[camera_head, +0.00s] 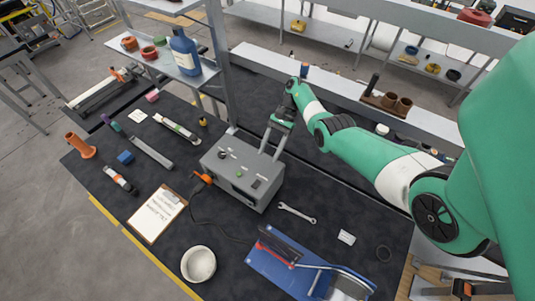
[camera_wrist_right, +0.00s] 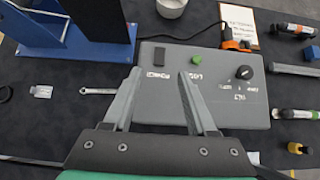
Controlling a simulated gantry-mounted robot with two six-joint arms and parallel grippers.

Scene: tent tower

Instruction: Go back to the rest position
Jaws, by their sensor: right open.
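My right gripper (camera_head: 271,155) is open and empty, with its arm coming in from the right. It points down at the back edge of a grey control box (camera_head: 222,178). In the right wrist view, the two fingers (camera_wrist_right: 159,73) are spread apart over the box (camera_wrist_right: 235,105), with nothing between them. Whether the tips touch the box, I cannot tell. The box has a green button (camera_wrist_right: 196,62), a black knob (camera_wrist_right: 244,72) and a dark switch (camera_wrist_right: 158,56). My left gripper is not in view.
On the dark bench lie a wrench (camera_head: 297,213), a clipboard (camera_head: 157,214), a white bowl (camera_head: 198,263), a blue frame tool (camera_head: 290,270) and an orange-handled plug (camera_head: 203,178). A shelf with a blue jug (camera_head: 186,52) stands back left. Bench front right of the wrench is fairly clear.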

